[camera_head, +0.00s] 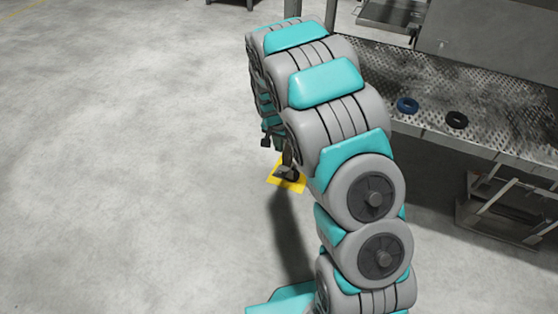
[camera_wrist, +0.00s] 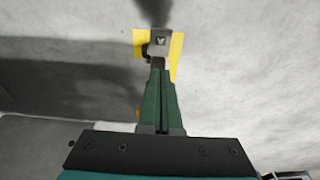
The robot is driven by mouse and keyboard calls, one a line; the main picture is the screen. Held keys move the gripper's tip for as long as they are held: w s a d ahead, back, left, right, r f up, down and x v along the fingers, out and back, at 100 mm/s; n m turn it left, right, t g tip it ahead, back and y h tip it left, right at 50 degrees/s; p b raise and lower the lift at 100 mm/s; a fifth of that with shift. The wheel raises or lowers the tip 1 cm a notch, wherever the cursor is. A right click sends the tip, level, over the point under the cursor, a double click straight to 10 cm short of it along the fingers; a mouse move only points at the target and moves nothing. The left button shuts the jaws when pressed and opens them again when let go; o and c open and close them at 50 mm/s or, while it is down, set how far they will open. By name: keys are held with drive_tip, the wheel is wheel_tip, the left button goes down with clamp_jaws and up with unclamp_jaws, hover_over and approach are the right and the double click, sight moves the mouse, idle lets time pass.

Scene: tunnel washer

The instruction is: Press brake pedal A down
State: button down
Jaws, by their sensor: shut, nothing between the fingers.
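A dark pedal (camera_head: 287,174) sits low over a yellow floor patch (camera_head: 279,182), left of my arm in the head view. In the wrist view, a small grey pedal-like part (camera_wrist: 160,41) stands over the yellow patch (camera_wrist: 177,50), straight ahead of the fingers. No letter A is readable on it. My gripper (camera_wrist: 158,74) is shut and empty, its green fingers together and pointing at this part. The fingertips overlap its near edge in the picture; whether they touch cannot be told. In the head view my arm largely hides the gripper.
The concrete floor (camera_head: 120,150) at the left is clear.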

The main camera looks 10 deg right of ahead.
sight(279, 174)
drive_tip(key=f, duration=1.2)
drive_tip(key=shift+w+d+f+b, duration=0.25)
drive_tip(key=shift+w+d+b, duration=0.05)
drive_tip(key=shift+w+b, duration=0.05)
drive_tip(key=shift+s+a+f, duration=0.1)
drive_tip(key=shift+f, duration=0.4)
drive_tip(key=shift+s+a+f+t+h+b, duration=0.25)
drive_tip(key=shift+f+t+h+b, duration=0.25)
drive_tip(key=shift+b, duration=0.8)
drive_tip(key=shift+s+a+f+b, duration=0.15)
drive_tip(key=shift+s+f+b, duration=0.1)
drive_tip(key=shift+f+b, duration=0.4)
drive_tip(key=shift+s+a+f+b, duration=0.15)
drive_tip(key=shift+s+f+b, duration=0.05)
drive_tip(key=shift+f+b, duration=0.35)
drive_tip(key=shift+f, duration=0.2)
drive_tip(key=shift+r, duration=0.1)
